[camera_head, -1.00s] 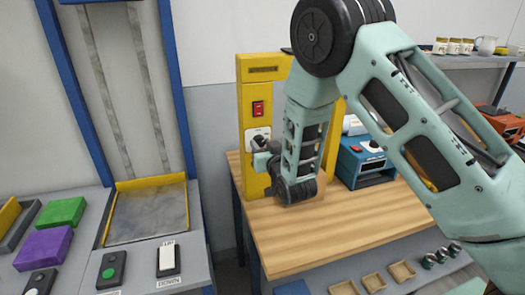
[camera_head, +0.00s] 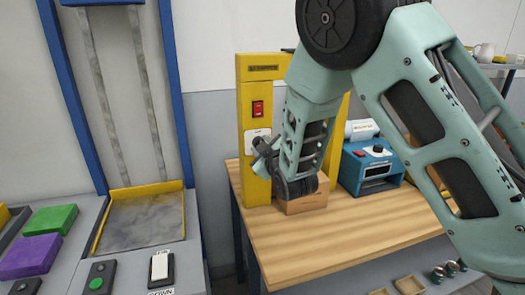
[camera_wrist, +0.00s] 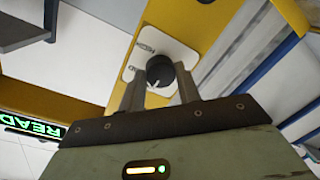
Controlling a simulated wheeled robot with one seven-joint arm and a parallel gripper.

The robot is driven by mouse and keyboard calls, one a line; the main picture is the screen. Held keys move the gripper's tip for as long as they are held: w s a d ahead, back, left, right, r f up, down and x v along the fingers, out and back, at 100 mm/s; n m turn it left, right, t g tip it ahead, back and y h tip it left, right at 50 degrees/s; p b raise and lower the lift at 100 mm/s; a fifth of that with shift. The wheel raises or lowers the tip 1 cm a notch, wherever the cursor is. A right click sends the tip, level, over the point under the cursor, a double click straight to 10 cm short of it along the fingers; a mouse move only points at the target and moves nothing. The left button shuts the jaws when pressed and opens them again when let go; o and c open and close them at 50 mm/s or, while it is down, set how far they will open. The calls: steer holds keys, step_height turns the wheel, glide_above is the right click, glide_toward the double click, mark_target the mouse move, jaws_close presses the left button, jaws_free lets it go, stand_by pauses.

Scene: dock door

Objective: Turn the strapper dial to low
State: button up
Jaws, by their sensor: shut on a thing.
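The yellow strapper (camera_head: 256,100) stands on the wooden bench, with a red switch (camera_head: 258,108) above a white dial plate. The black strapper dial (camera_wrist: 160,70) shows in the wrist view on its white plate (camera_wrist: 140,58), with a pale pointer mark on its face. My gripper (camera_wrist: 160,90) is shut on the dial, one finger on each side. In the head view my gripper (camera_head: 262,150) is at the plate and hides the dial. The plate's labels are too small and tilted to read.
A cardboard box (camera_head: 306,200) sits under the strapper behind my wrist. A blue machine (camera_head: 368,165) stands to the right on the bench (camera_head: 300,235). At left are a lift tray (camera_head: 140,222) and green (camera_head: 50,220) and purple blocks (camera_head: 30,256).

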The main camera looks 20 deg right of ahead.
steer(key=shift+n, duration=0.4)
steer(key=o, duration=1)
steer(key=shift+s, duration=0.1)
